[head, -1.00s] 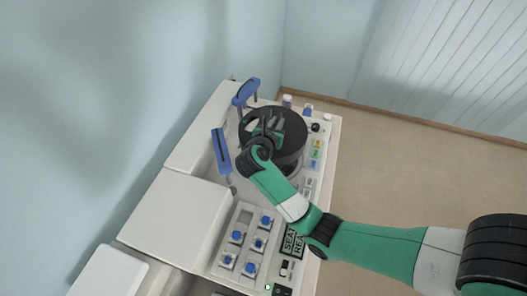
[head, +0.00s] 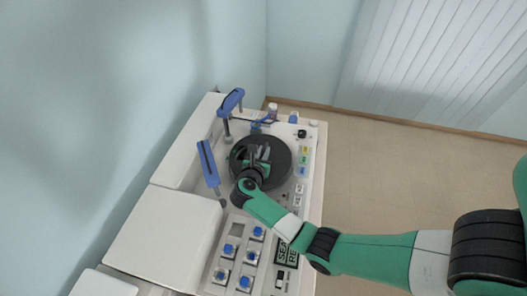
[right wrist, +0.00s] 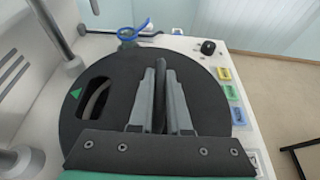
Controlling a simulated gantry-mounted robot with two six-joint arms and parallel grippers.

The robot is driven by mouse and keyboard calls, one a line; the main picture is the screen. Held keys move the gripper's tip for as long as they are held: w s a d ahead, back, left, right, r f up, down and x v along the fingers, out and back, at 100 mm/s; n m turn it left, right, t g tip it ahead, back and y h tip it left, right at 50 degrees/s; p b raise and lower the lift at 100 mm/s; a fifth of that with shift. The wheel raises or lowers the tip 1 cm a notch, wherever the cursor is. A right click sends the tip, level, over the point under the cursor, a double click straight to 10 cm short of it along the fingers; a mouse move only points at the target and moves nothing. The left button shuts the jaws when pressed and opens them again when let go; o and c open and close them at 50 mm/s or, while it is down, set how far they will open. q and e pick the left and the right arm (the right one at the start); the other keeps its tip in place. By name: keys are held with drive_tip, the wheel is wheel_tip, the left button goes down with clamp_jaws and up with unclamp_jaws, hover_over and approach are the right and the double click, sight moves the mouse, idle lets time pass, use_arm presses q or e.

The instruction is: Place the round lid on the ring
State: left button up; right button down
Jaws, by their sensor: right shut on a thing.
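The round lid (head: 281,168) is a black disc on the white machine top. It also shows in the right wrist view (right wrist: 205,100), with an oval slot and a green triangle mark at its left side. My right gripper (head: 259,157) is over the lid, shut on its upright handle. In the right wrist view, the two grey fingers (right wrist: 159,95) close on this dark handle from both sides. The ring is hidden beneath the lid; a pale curved edge shows through the slot. I cannot tell whether the lid touches it. My left gripper is not in view.
Two blue handles on metal posts (head: 230,102) (head: 208,163) stand at the lid's left. Coloured labels (right wrist: 231,93) line the right edge. Small bottles (head: 272,111) stand behind, near a blue loop (right wrist: 132,31).

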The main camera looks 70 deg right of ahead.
drive_tip(key=c, duration=0.9)
unclamp_jaws()
drive_tip(key=shift+o, duration=0.2)
drive_tip(key=v, duration=1.2)
drive_tip(key=shift+r, duration=0.1)
